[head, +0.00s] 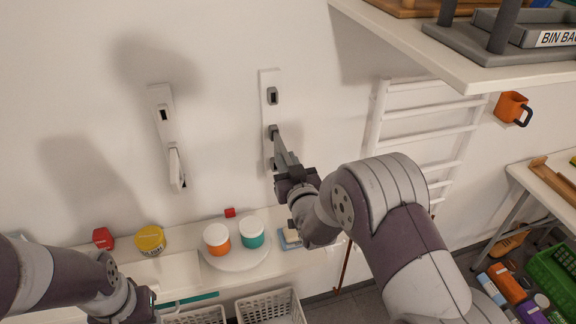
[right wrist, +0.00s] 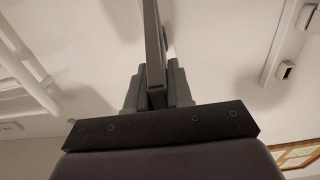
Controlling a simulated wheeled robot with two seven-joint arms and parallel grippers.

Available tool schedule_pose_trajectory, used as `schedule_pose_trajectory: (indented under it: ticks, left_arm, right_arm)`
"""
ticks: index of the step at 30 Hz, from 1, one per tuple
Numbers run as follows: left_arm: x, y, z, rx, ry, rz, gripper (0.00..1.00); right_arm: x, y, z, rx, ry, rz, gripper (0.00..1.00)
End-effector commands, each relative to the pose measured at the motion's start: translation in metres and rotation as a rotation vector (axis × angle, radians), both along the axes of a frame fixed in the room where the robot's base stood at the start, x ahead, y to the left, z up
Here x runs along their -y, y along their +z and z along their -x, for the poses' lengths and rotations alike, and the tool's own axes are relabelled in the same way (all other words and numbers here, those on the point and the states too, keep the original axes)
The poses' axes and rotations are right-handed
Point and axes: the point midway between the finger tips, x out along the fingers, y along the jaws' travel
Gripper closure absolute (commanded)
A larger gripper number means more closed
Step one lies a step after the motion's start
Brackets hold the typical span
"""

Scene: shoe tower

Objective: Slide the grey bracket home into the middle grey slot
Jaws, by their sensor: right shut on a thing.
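The grey bracket (head: 283,150) is a long narrow bar held by my right gripper (head: 292,176). It also shows in the right wrist view (right wrist: 154,45), running away from the shut fingers (right wrist: 157,88). Its far end meets the middle of the right wall strip (head: 265,80), below the strip's dark upper slot (head: 272,95). The bracket's end covers the middle slot, so I cannot tell how deep it sits. My left gripper (head: 140,302) is low at the left, away from the strips; its fingers are unclear.
A left wall strip (head: 161,97) carries a pale bracket (head: 176,166). A white ladder rack (head: 425,130) is right of the right strip. A shelf (head: 420,50) overhangs at upper right. Below, a ledge holds a plate (head: 235,262) with two tubs, a yellow tub (head: 150,240) and small items.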

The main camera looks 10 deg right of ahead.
Motion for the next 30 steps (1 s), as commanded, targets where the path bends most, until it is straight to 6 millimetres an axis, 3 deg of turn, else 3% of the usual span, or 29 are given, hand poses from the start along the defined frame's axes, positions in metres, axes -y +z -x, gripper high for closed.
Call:
schedule_pose_trajectory:
  ticks: [17,18,20,21,30]
  left_arm:
    - [0.0,-0.009,0.0,0.0,0.0,0.0,0.57]
    - [0.0,-0.009,0.0,0.0,0.0,0.0,0.57]
    - [0.0,-0.008,0.0,0.0,0.0,0.0,0.57]
    - [0.0,-0.008,0.0,0.0,0.0,0.0,0.57]
    - [0.0,-0.01,0.0,0.0,0.0,0.0,0.57]
  right_arm:
    - [0.0,-0.001,-0.014,0.0,0.0,0.0,1.0]
    - [0.0,0.0,-0.014,0.0,0.0,0.0,0.73]
    - [0.0,0.0,-0.014,0.0,0.0,0.0,0.53]
    - [0.0,0.0,-0.014,0.0,0.0,0.0,0.5]
    - [0.0,-0.001,-0.011,-0.001,0.0,0.0,0.5]
